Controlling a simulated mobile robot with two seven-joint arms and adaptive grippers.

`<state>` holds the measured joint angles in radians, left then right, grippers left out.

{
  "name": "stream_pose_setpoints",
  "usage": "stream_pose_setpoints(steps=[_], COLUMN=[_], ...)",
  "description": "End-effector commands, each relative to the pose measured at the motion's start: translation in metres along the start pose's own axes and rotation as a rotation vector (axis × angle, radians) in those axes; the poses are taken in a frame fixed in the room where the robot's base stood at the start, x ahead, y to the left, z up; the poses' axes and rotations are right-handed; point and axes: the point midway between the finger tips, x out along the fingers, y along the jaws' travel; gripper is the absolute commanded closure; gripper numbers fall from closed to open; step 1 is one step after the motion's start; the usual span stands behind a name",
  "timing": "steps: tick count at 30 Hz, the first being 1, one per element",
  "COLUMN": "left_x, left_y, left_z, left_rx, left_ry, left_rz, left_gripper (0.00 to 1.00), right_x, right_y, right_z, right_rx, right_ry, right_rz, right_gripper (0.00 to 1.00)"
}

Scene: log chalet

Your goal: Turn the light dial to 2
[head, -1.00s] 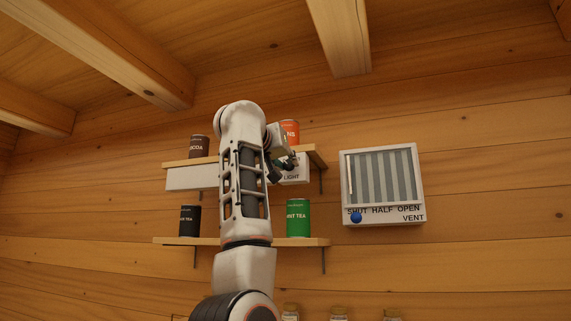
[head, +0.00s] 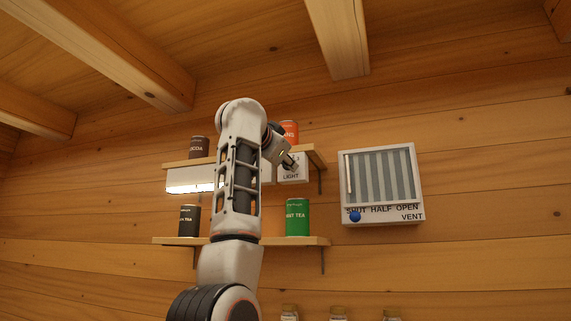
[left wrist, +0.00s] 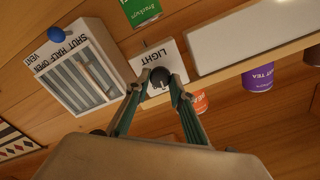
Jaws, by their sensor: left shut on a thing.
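The light dial (left wrist: 160,77) is a small dark knob on a white panel marked LIGHT (left wrist: 152,57). The panel also shows in the head view (head: 293,176), below the upper shelf's right end. My left gripper (left wrist: 157,84) is shut on the dial, one finger on each side of it. In the head view my left gripper (head: 291,161) is at the panel and hides the dial's face. I cannot read any numbers or where the dial points. My right gripper is in neither view.
A white lamp strip (head: 190,187) under the upper shelf glows at its lower edge. Tins stand on both shelves, including an orange tin (head: 290,130) and a green tin (head: 297,217). A vent box (head: 382,185) with a blue knob (head: 355,215) hangs to the right.

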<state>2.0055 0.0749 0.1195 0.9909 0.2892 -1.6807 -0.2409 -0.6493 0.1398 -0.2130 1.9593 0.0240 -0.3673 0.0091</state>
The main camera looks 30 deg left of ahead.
Motion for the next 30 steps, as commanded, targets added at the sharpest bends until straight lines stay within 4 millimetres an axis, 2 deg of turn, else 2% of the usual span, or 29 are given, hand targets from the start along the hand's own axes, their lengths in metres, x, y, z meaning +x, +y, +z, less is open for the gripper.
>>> stream_pose_setpoints(steps=[10, 25, 26, 27, 28, 30], left_x=[-0.0011, -0.0012, -0.0013, -0.0013, -0.0012, -0.0010], left_y=[-0.0002, -0.0003, -0.0002, -0.0003, -0.0002, 0.0000], left_z=[-0.0017, -0.0020, -0.0020, -0.0020, -0.0019, -0.0016], left_rx=[0.123, 0.140, 0.140, 0.140, 0.140, 0.140], left_ry=[0.004, 0.005, 0.005, 0.004, 0.004, 0.004], left_rz=[-0.001, -0.001, -0.001, -0.001, -0.001, -0.001], left_gripper=[0.99, 0.99, 0.75, 0.64, 0.61, 0.61], right_x=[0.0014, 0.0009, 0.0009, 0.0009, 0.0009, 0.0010], right_y=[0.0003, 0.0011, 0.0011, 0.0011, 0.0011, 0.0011], right_z=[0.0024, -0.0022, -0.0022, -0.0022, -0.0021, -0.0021], right_rx=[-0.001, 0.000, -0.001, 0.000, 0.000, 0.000], right_ry=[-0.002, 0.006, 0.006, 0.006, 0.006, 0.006], right_rz=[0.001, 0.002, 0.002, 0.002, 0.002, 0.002], right_gripper=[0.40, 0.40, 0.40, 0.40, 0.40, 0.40])
